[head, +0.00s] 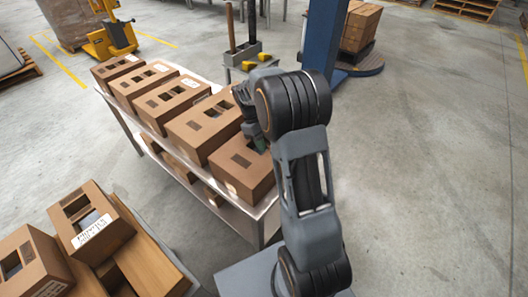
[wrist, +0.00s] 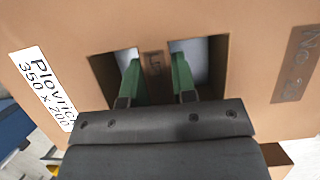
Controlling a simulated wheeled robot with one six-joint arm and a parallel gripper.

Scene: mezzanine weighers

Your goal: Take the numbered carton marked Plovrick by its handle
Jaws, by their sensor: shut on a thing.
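The Plovrick carton (wrist: 255,40) is brown cardboard and fills the wrist view. Its white label (wrist: 45,85) reads "Plovrick 350 x 200", and a brown patch (wrist: 297,63) at the right bears a partly legible "No" mark. Two cut-outs flank a narrow cardboard strip, the handle (wrist: 153,62). My gripper (wrist: 156,75) has one green finger in each cut-out and is shut on the handle. In the head view my gripper (head: 261,146) is at the top of the nearest carton (head: 240,182) in the row, partly hidden by my arm.
Several similar cartons (head: 170,98) stand in a row on a metal table (head: 262,212). More cartons (head: 95,228) are at the lower left. A blue column (head: 325,35) stands behind my arm, and a yellow truck (head: 110,40) is far left. The floor at right is clear.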

